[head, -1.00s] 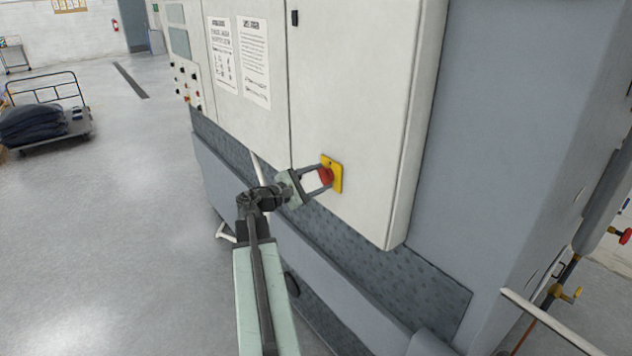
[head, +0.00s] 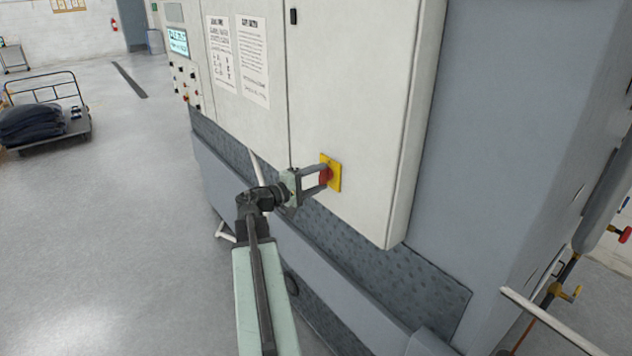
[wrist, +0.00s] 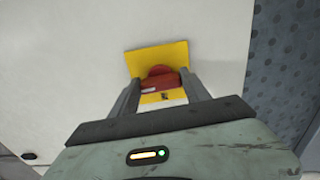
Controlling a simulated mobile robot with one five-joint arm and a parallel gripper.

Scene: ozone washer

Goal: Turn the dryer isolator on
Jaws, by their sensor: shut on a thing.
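The dryer isolator is a red rotary knob (head: 325,176) on a yellow square plate (head: 335,172), low on the white cabinet door. My gripper (head: 324,177) is shut on the red knob, with one finger on each side of it. In the wrist view the red knob (wrist: 160,78) sits between the two grey fingers, and the yellow plate (wrist: 158,58) shows behind, tilted in the picture. The lower part of the plate, between the fingers, carries a small dark mark. The fingers hide part of the knob.
The white cabinet (head: 350,90) carries two posted notices (head: 237,60) and a lit display (head: 178,41) above a button panel. A grey ledge (head: 340,292) runs below. A cart with dark bundles (head: 35,125) stands at left.

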